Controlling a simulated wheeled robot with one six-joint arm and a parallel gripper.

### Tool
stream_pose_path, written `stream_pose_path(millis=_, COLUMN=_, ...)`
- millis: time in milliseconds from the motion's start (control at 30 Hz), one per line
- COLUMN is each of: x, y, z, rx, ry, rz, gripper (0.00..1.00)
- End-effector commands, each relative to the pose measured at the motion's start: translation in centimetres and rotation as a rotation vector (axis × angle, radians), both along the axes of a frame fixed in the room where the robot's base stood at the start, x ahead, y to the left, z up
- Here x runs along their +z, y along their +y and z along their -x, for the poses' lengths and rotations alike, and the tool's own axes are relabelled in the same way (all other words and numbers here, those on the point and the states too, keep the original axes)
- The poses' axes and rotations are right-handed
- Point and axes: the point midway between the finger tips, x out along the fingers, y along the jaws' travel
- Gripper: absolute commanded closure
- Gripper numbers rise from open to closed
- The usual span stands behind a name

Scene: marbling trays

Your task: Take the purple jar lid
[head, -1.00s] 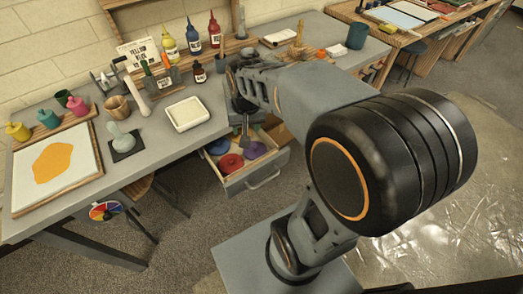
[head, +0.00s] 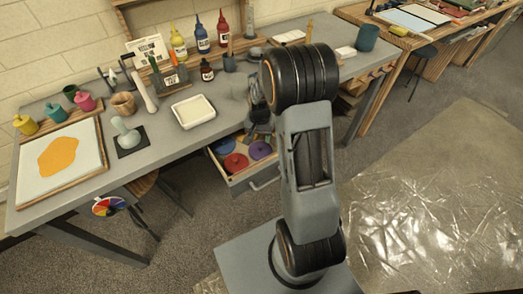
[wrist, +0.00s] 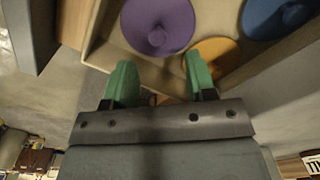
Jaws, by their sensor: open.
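The purple jar lid (head: 261,150) lies in the open drawer (head: 262,178) on the right side of the red lid. It is a round disc with a small knob, and in the wrist view the purple lid (wrist: 157,25) shows at the top centre, cut by the frame edge. My gripper (wrist: 160,80) is open with green fingertips, empty between them. In the wrist view the fingertips sit below the lid in the picture, apart from it. In the head view my arm hides much of the gripper.
A red lid (head: 235,163) and a blue lid (head: 222,146) share the drawer. An orange lid (wrist: 212,56) shows beside the purple one in the wrist view. A white tray (head: 193,112) and several bottles stand on the table (head: 178,150) above the drawer.

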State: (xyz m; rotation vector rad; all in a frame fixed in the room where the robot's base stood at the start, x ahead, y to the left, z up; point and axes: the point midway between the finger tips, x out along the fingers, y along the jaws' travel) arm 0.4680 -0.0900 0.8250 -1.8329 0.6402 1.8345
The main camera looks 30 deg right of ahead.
Motion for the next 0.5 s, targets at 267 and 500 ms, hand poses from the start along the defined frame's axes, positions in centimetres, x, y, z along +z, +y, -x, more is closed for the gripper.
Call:
stream_pose_path(millis=267, x=-1.8, y=0.1, z=0.2, rx=0.001, ry=0.003, rz=-0.001, gripper=0.49)
stream_pose_path(millis=500, x=-5.0, y=0.1, z=0.5, rx=0.001, ry=0.002, rz=0.000, gripper=0.49)
